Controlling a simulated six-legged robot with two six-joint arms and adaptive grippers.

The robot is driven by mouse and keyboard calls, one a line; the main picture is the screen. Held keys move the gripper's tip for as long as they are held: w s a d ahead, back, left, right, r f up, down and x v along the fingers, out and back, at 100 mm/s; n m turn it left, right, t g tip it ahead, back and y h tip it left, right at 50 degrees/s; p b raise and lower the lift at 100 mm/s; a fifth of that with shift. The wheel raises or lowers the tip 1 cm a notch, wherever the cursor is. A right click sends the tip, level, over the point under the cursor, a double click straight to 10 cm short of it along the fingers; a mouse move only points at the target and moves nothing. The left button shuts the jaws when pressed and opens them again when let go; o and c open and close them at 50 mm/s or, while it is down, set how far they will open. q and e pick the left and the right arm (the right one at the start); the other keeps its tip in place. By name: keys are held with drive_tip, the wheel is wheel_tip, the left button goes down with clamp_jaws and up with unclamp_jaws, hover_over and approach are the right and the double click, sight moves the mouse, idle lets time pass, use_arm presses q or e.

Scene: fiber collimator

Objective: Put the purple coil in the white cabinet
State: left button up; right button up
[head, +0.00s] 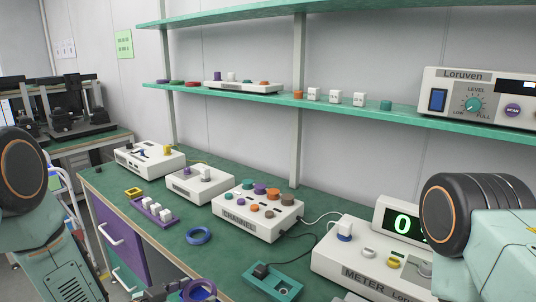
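A purple coil (198,288) shows at the bottom edge of the head view, over the front part of the green bench, and its lower part is cut off. Grey parts that look like my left gripper (168,290) are just left of the coil, at or against its edge. The fingertips are too small and cropped to show whether they are shut on it. My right arm comes in at the right edge, and its gripper is out of the picture. I cannot make out a white cabinet; a purple drawer front (120,238) is under the bench at left.
On the green bench (165,225) lie a blue ring (199,235), a teal holder (272,283), and a purple rack (152,210). White devices stand behind: a channel box (257,212) and a meter (365,262). Green shelves (340,109) hang above. A microscope-like bench is at far left.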

use_arm(q)
drive_tip(key=s+a+r+m+g+h, duration=0.1)
drive_tip(key=s+m+g+h, duration=0.25)
drive_tip(key=s, duration=0.65)
drive_tip(key=s+r+b, duration=0.1)
drive_tip(key=s+r, duration=0.2)
drive_tip(key=r, duration=0.4)
wheel_tip(320, 180, down, 6)
drive_tip(key=s, duration=0.2)
drive_tip(key=shift+d, duration=0.2)
